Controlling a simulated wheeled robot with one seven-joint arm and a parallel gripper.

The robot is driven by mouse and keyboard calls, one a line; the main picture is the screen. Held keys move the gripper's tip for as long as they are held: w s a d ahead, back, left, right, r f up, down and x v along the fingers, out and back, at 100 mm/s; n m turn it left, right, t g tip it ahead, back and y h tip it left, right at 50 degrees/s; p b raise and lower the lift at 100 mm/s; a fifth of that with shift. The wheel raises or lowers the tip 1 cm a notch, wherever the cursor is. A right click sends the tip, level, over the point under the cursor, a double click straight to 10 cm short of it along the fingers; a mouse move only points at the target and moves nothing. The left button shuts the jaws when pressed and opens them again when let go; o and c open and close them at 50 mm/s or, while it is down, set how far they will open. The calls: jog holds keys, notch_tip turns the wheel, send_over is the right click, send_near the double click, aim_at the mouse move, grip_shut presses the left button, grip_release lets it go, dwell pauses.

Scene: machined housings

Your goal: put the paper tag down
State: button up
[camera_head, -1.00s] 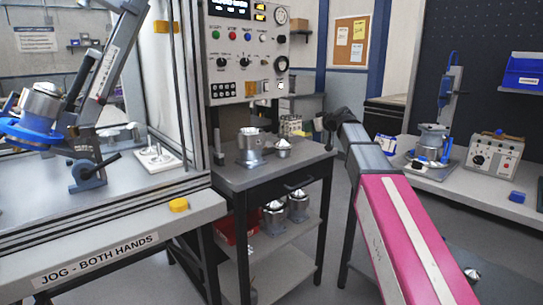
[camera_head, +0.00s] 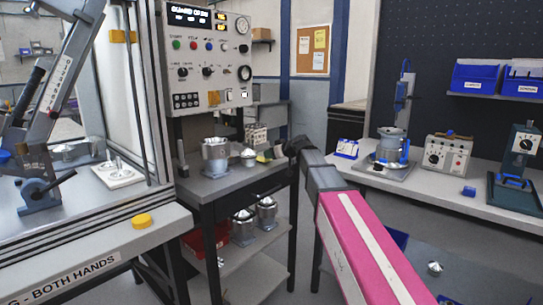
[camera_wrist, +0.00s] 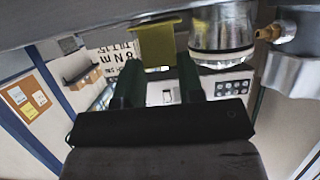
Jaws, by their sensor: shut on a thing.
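A yellow tag (camera_wrist: 158,45), which I take as the paper tag, sits between the dark green fingers of my gripper (camera_wrist: 159,72) in the wrist view. The gripper is shut on it. In the head view my gripper (camera_head: 275,152) is at the right rear of the small cart's top (camera_head: 238,181), and the tag (camera_head: 262,158) shows as a small yellow patch. I cannot tell whether the tag touches the cart top. A metal housing (camera_head: 215,156) stands on the cart, with a smaller metal part (camera_head: 248,157) between it and the gripper.
A white card with print (camera_head: 256,134) stands behind the gripper; its print also shows in the wrist view (camera_wrist: 112,60). A control panel (camera_head: 207,62) rises behind the cart. More housings (camera_head: 243,226) stand on the lower shelf. The cart top's front strip is clear.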

jog(key=shift+f, duration=0.2)
jog(key=o, duration=0.9)
jog(key=shift+f, duration=0.1)
